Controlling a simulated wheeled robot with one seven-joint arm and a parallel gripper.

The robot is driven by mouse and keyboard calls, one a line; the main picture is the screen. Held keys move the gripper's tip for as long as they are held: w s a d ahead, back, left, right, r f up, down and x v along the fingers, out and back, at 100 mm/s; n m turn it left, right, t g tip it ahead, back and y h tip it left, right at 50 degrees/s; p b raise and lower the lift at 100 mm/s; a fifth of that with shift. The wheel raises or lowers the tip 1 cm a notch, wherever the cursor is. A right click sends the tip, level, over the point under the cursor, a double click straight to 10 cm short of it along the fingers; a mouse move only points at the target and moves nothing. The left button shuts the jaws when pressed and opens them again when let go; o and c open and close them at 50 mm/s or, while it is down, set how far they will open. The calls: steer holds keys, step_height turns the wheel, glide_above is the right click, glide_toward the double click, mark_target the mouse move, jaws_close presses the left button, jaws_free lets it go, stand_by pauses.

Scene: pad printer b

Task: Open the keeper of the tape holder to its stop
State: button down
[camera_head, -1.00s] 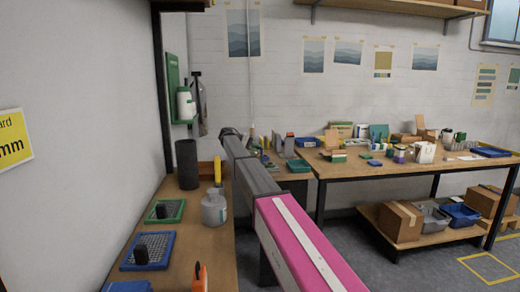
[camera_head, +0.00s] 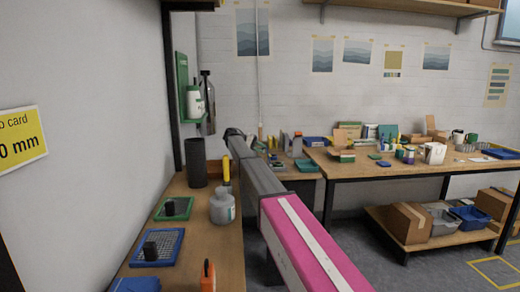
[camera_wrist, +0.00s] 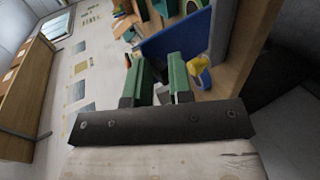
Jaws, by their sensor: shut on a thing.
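My gripper (camera_wrist: 159,75) shows in the wrist view as two green fingers on a dark bar. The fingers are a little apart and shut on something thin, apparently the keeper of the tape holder. Its shape and how far it is open cannot be made out. A flat blue panel (camera_wrist: 196,34) lies just past the fingertips. A yellow rounded thing (camera_wrist: 198,65) is close to the right finger. In the head view my arm hides the gripper, and I cannot pick out the tape holder there.
A table (camera_head: 366,171) with many small items stands at the right. Open floor lies between them.

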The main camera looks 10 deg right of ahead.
steer(key=c, duration=1.2)
jaws_free()
steer(key=shift+s+d+f, duration=0.15)
steer(key=shift+f, duration=0.3)
steer(key=shift+s+d+f, duration=0.1)
steer(key=shift+f, duration=0.35)
steer(key=shift+a+r, duration=0.1)
steer(key=shift+a, duration=0.05)
steer(key=v, duration=0.7)
steer(key=shift+w+r, duration=0.2)
steer(key=shift+r, duration=0.25)
steer(key=shift+a, duration=0.15)
